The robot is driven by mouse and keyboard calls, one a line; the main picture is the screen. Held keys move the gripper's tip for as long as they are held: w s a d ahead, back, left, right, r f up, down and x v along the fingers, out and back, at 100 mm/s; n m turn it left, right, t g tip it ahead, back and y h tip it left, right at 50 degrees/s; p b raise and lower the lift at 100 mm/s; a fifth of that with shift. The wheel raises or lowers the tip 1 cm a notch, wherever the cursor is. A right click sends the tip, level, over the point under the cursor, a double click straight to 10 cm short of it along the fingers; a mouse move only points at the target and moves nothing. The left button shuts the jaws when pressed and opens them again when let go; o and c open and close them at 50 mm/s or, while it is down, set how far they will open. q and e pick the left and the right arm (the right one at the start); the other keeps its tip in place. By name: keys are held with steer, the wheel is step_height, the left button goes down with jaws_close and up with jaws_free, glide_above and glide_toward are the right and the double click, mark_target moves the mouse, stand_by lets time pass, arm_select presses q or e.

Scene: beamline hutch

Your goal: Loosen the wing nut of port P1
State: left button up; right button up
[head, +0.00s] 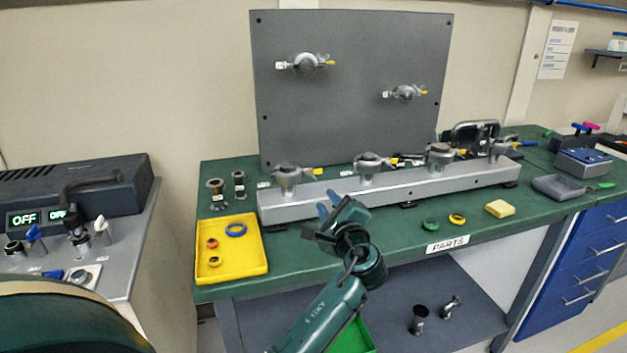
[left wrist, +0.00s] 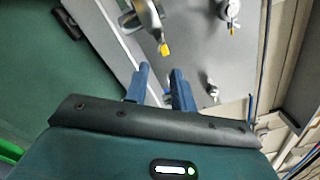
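Several metal ports with clamps and yellow-tipped wing nuts stand along a silver rail (head: 400,191). The leftmost rail port (head: 287,176) has its wing nut (head: 317,171) pointing right. Port labels are too small to read, so I cannot tell which is P1. My left gripper (head: 329,204) is open and empty, in front of the rail and below right of the leftmost port. In the left wrist view the gripper (left wrist: 158,75) has its two blue fingers apart, and a yellow wing-nut tip (left wrist: 165,49) lies beyond them, not between them. My right gripper is not in view.
Behind the rail stands a grey panel (head: 350,120) with two more clamped ports (head: 310,62) (head: 405,93). A yellow tray (head: 255,265) with rings is at the left. Loose rings (head: 430,224) and a yellow sponge (head: 499,208) lie in front of the rail.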

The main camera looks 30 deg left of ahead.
mark_target(310, 175)
arm_select(q)
steer(key=x, duration=1.1)
steer(key=shift+p, duration=0.3)
steer(key=shift+c, duration=0.5)
jaws_close()
